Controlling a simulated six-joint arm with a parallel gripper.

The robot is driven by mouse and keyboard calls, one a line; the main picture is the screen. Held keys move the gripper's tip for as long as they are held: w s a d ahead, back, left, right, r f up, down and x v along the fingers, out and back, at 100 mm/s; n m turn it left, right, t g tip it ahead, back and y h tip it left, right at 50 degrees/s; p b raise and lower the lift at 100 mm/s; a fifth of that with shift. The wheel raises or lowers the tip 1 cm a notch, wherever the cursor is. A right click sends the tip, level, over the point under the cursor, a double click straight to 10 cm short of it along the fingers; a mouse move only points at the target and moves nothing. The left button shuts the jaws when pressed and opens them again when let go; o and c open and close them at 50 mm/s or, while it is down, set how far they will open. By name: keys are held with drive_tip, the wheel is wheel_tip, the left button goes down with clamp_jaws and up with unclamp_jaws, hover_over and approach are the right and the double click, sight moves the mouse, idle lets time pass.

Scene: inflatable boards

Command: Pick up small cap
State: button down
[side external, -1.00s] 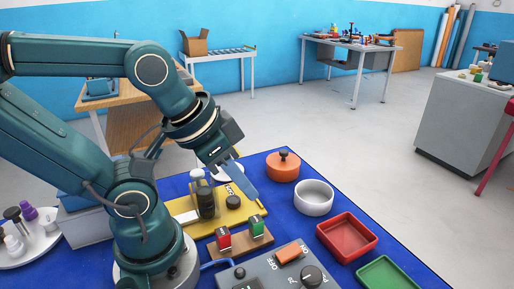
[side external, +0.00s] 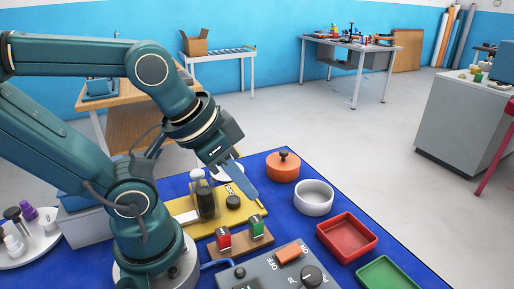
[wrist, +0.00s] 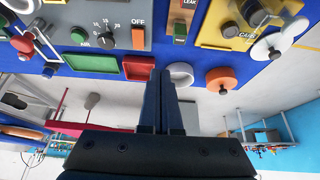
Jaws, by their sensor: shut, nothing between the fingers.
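My gripper (side external: 260,204) is shut and empty, its blue fingers slanting down over the right edge of the yellow board (side external: 180,207). In the wrist view its fingertips (wrist: 161,73) lie close together. A small round black cap-like piece (side external: 233,202) sits on the yellow board, left of the fingertips; it also shows in the wrist view (wrist: 230,29). A dark, partly clear bottle-like piece (side external: 207,204) stands left of it. I cannot tell for certain which of these pieces is the small cap. Nothing is held.
An orange pot with a dark knob (side external: 283,168), a white ring-shaped bowl (side external: 314,198), a red tray (side external: 347,254) and a green tray (side external: 388,275) stand to the right. A grey control panel (side external: 254,270) and a red-and-green switch block (side external: 241,244) lie in front.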

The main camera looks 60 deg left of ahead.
drive_tip(key=c, duration=1.5)
unclamp_jaws()
drive_tip(key=shift+c, duration=0.2)
drive_tip(key=o, duration=1.2)
